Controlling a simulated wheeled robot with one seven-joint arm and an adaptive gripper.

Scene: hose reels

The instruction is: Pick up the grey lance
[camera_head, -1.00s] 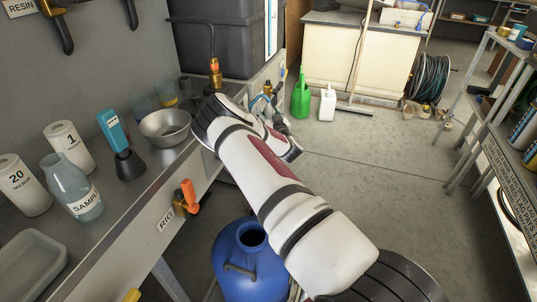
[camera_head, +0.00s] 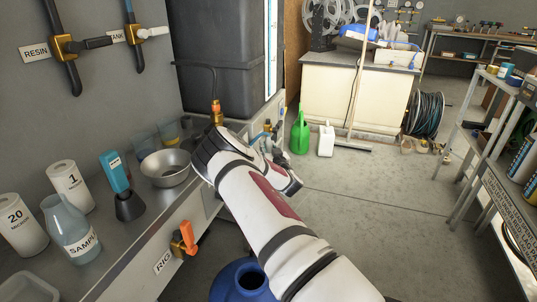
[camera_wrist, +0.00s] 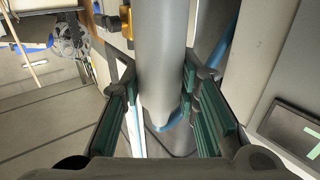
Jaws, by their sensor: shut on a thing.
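In the wrist view the grey lance (camera_wrist: 160,45) is a smooth grey cylinder running up through the middle of the picture. My gripper (camera_wrist: 158,85) has a green-padded finger on each side of it and is shut on it. The lance's ends are not clear in this view. In the head view my gripper (camera_head: 272,142) is small and partly hidden behind my white arm, beside the bench's far end. I cannot make out the lance there.
A metal bowl (camera_head: 166,167), a sample flask (camera_head: 70,228) and an orange-handled valve (camera_head: 184,240) are along the left bench. A blue container (camera_head: 243,283) stands below my arm. A green can (camera_head: 300,133) and a white jug (camera_head: 326,140) stand on the floor. The middle floor is open.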

